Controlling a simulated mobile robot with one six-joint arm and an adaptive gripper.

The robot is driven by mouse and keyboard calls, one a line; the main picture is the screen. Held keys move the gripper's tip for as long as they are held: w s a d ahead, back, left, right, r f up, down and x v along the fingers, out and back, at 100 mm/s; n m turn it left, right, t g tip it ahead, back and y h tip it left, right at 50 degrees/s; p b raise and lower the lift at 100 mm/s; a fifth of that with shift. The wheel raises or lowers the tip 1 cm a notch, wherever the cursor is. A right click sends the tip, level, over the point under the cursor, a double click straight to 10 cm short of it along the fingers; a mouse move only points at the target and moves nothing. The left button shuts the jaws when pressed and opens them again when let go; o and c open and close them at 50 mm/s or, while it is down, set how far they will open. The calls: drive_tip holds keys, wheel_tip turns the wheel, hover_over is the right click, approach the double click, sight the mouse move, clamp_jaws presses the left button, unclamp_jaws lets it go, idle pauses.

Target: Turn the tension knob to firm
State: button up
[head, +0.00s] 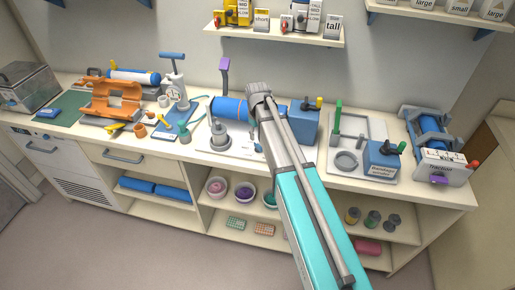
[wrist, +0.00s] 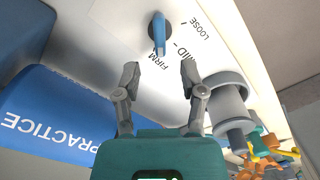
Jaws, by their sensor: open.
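The tension knob (wrist: 156,28) shows in the wrist view, a dark round base with a blue bar handle on a white plate (wrist: 110,70). The plate is printed LOOSE, MID and FIRM. The blue bar points down in the picture, its end beside the FIRM label (wrist: 159,62). My gripper (wrist: 162,75) is open and empty, its two fingertips apart on either side of the FIRM label, just short of the bar's end. They do not appear to touch the bar.
A blue cylinder marked PRACTICE (wrist: 45,115) lies beside the plate. A grey stepped post (wrist: 230,103) stands close to my right finger. In the head view, a blue block (head: 303,123) is right of my arm, and an orange cradle (head: 108,98) is at left.

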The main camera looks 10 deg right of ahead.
sight(258, 144)
drive_tip(key=shift+f+b, duration=2.55)
drive_tip(key=shift+f, duration=0.3)
clamp_jaws()
